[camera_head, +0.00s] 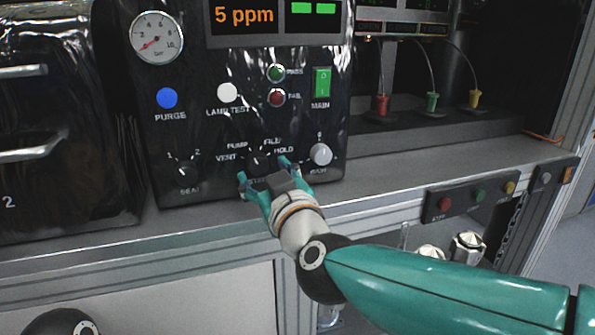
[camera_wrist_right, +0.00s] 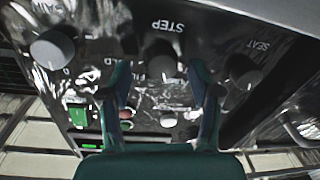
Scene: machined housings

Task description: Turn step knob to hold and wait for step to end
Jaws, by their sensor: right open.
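The step knob (camera_head: 258,159) is a dark round knob low on the black panel, ringed by the labels VENT, PUMP, FILL and HOLD. In the right wrist view my right gripper's fingers (camera_wrist_right: 160,76) stand apart on either side of the knob; contact cannot be told. My left gripper is not in view.
A seat knob (camera_head: 187,171) and a gain knob (camera_head: 320,154) flank the step knob. Above are a purge button (camera_head: 167,98), a lamp test button (camera_head: 227,92), a green main switch (camera_head: 321,82), a gauge (camera_head: 157,37) and a display (camera_head: 245,16) reading 5 ppm.

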